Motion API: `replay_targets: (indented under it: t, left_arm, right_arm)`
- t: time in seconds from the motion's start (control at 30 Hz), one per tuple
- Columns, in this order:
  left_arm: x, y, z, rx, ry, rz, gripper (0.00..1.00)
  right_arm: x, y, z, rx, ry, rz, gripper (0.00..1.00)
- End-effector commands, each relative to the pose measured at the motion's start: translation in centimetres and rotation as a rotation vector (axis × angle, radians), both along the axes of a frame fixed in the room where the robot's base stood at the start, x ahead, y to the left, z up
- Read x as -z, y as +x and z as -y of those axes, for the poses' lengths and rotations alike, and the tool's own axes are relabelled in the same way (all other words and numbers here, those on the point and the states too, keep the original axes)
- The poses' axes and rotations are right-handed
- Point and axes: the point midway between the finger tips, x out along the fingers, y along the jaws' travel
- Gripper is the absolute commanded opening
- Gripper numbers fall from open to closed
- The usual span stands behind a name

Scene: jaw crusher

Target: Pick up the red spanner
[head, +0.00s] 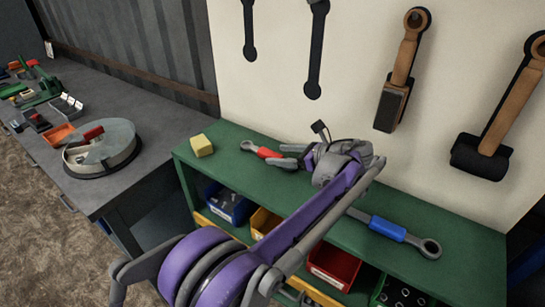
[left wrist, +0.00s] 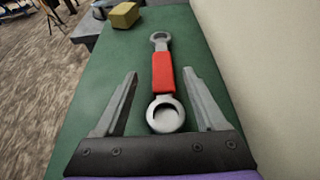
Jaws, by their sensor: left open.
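The red spanner (head: 268,153) lies on the green bench top (head: 458,255) near the wall, partly hidden by my left gripper in the head view. In the left wrist view the spanner (left wrist: 162,72) shows whole, with a red grip and grey ring ends. My left gripper (head: 285,156) is open. In the left wrist view its two fingers (left wrist: 160,75) stand apart on either side of the spanner, with the near ring between them. I cannot tell whether the fingers touch the bench. My right gripper is in neither view.
A blue spanner (head: 388,228) lies on the bench to the right. A yellow block (head: 201,145) sits beyond the red spanner's far end. Bins (head: 334,263) stand on the shelf below. Tools, including a hammer (head: 402,70), hang on the wall behind. A grey table stands at left.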

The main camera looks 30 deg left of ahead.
Motion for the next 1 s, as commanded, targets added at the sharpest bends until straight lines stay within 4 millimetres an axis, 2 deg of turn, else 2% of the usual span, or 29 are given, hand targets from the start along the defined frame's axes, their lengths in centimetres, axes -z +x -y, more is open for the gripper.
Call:
replay_targets:
  t: [0.2,0.47,0.87,1.0]
  left_arm:
    - [1.4,0.5,-3.0,-0.003,0.0,-0.001,0.72]
    - [1.6,0.6,-3.4,0.0,0.0,0.0,0.72]
    - [1.5,0.6,-3.4,0.0,0.0,0.0,0.01]
    - [1.5,0.6,-3.4,0.0,0.0,0.0,0.0]
  right_arm:
    - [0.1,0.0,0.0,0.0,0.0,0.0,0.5]
    - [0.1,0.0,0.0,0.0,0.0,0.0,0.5]
    - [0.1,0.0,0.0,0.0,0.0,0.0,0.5]
    - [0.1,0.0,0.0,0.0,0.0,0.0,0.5]
